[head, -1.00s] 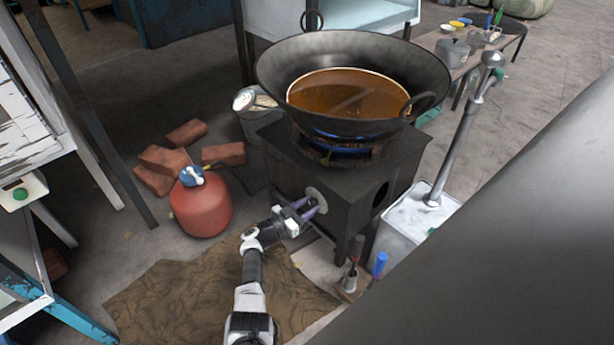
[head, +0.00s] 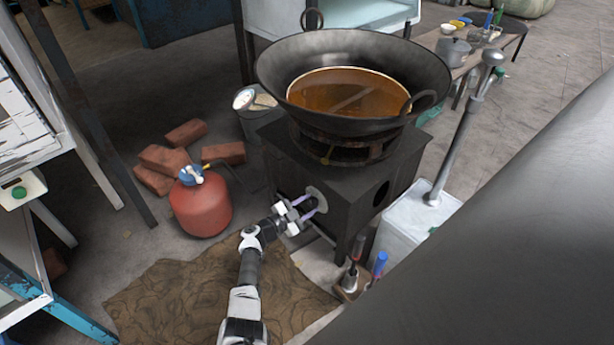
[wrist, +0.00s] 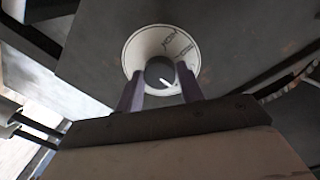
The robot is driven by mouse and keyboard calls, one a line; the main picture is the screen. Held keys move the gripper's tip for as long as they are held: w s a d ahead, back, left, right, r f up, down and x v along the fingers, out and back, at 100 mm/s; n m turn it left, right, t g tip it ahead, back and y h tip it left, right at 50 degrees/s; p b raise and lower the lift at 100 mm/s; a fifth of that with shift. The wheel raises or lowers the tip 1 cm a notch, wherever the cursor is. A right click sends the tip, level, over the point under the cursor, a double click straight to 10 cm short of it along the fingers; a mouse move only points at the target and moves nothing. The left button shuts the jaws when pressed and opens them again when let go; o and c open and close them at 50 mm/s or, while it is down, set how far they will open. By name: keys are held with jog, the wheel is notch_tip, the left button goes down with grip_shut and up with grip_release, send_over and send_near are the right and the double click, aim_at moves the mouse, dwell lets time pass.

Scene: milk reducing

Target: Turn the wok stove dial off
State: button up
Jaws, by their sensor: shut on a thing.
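The wok stove (head: 340,190) is a black box stand with a large dark wok (head: 430,75) of brown liquid on top. No blue flame shows under the wok. The round stove dial (head: 318,197) is on the stove's front left face. My gripper (head: 304,205) is at the dial, its two purple fingers on either side of the knob. In the wrist view the pale dial plate with dark markings surrounds a grey knob (wrist: 160,72) with a white pointer line. My gripper is shut on this knob. The fingers hide part of the plate's lower edge.
A red gas bottle (head: 202,205) stands on the floor left of my arm, with several bricks (head: 165,158) behind it. A brown mat (head: 180,300) lies below my arm.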

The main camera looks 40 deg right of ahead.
jog(key=shift+m, duration=0.4)
jog(key=o, duration=1)
jog(key=shift+a+r+p, duration=0.1)
jog(key=shift+a+p, duration=0.2)
jog(key=shift+a, duration=0.05)
jog(key=a+p, duration=0.3)
jog(key=a, duration=0.3)
jog(key=a+p, duration=0.3)
jog(key=a, duration=0.4)
jog(key=shift+s+a+r, duration=0.1)
jog(key=shift+s+r, duration=0.1)
